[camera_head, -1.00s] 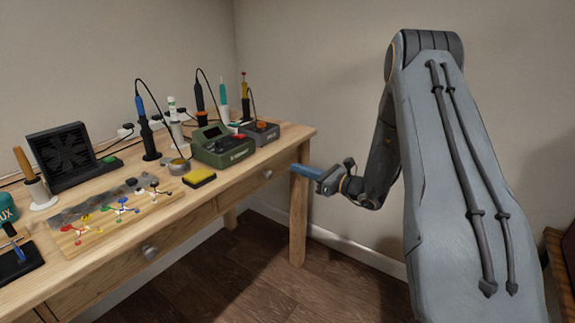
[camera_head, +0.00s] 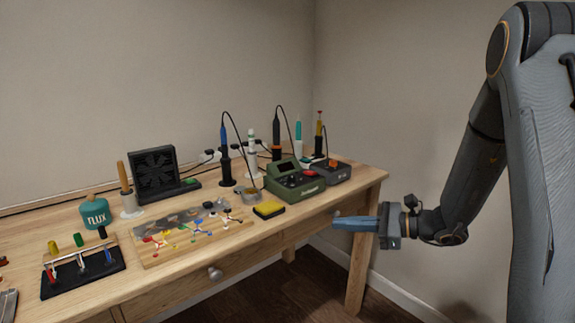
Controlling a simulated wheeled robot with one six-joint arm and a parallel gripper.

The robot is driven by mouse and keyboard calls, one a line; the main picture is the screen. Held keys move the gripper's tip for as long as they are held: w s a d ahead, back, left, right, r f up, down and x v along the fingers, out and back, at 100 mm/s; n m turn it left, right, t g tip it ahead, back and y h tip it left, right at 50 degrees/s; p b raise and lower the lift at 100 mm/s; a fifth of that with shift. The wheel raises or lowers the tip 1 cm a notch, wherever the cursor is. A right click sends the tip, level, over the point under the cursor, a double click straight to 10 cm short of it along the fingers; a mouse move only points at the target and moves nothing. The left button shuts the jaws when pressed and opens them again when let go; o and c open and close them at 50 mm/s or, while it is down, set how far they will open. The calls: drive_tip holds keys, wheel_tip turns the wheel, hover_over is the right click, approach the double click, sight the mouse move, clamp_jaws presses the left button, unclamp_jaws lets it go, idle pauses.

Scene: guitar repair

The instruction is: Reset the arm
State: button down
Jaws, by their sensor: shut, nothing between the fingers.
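My gripper (camera_head: 338,221) is at the end of my dark arm, right of centre. Its blue fingers point left and are together, with nothing between them. It is in front of the right end of the wooden workbench (camera_head: 345,190), close to the front edge in the picture. I cannot tell the exact gap to the bench. My arm comes down from the upper right to the gripper.
On the bench stand a green soldering station (camera_head: 294,182), a yellow sponge (camera_head: 269,208), a black fan unit (camera_head: 155,172), a teal flux jar (camera_head: 94,213), a wooden board with coloured clips (camera_head: 150,255) and a black stand (camera_head: 115,265). Several upright tools line the back.

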drive_tip(key=s+a+r+n+g+h, duration=0.1)
drive_tip(key=s+a+n+g+h, duration=0.3)
drive_tip(key=s, duration=0.4)
drive_tip(key=s+a+r+n+g+h, duration=0.1)
drive_tip(key=s+a+n+g, duration=0.15)
drive_tip(key=s+n, duration=0.5)
drive_tip(key=s+a+r+n+g+h, duration=0.1)
drive_tip(key=s+a+n+g+h, duration=0.25)
drive_tip(key=s, duration=0.65)
drive_tip(key=s+d+r+n+t+h, duration=0.2)
drive_tip(key=s+d+n+t+h, duration=0.25)
drive_tip(key=n, duration=0.45)
drive_tip(key=s+d+r+m+g+h+p, duration=0.1)
drive_tip(key=d+r+m+p, duration=0.2)
drive_tip(key=d+r+p, duration=0.5)
drive_tip(key=shift+s+d+r+p, duration=0.15)
drive_tip(key=shift+r+p, duration=0.05)
drive_tip(key=shift+p, duration=4)
